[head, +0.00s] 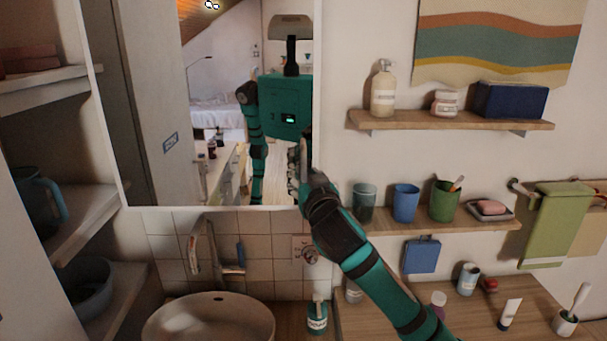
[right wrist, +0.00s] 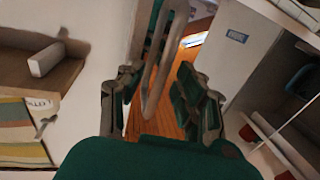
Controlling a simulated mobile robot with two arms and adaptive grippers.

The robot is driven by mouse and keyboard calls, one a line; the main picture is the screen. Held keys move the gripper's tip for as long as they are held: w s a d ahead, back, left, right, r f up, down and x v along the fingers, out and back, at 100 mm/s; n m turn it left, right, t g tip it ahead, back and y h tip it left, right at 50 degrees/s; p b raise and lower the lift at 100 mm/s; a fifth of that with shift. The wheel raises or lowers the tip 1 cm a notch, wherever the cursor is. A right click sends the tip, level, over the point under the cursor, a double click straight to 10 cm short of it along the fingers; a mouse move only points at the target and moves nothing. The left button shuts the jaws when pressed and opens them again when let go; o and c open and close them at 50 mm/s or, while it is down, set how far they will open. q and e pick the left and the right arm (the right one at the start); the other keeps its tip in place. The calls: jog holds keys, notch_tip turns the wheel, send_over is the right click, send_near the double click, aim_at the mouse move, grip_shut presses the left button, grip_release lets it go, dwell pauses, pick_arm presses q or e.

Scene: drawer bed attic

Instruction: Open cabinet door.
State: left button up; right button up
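A mirror-fronted cabinet door (head: 225,120) fills the upper left of the head view and reflects me and the room. My right gripper (head: 303,165) is at the door's right edge, partly hidden by its own wrist. In the right wrist view my right gripper (right wrist: 160,98) has its two fingers spread apart. A long grey bar handle (right wrist: 157,80) stands in the space between them, with gaps visible on both sides. Whether the fingers touch it is not clear. The door looks closed. My left gripper is not in view, apart from my body's reflection.
A wooden shelf (head: 450,121) with a bottle, a jar and a blue box is right of the mirror. A lower shelf (head: 485,226) holds cups. A sink (head: 210,322) is below, and open shelves (head: 85,225) stand at left.

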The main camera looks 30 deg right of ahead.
jog(key=shift+s+a+r, duration=0.1)
jog(key=shift+s+a, duration=0.05)
jog(key=shift+s, duration=0.05)
jog(key=shift+c, duration=0.2)
jog(key=shift+w, duration=0.15)
grip_shut()
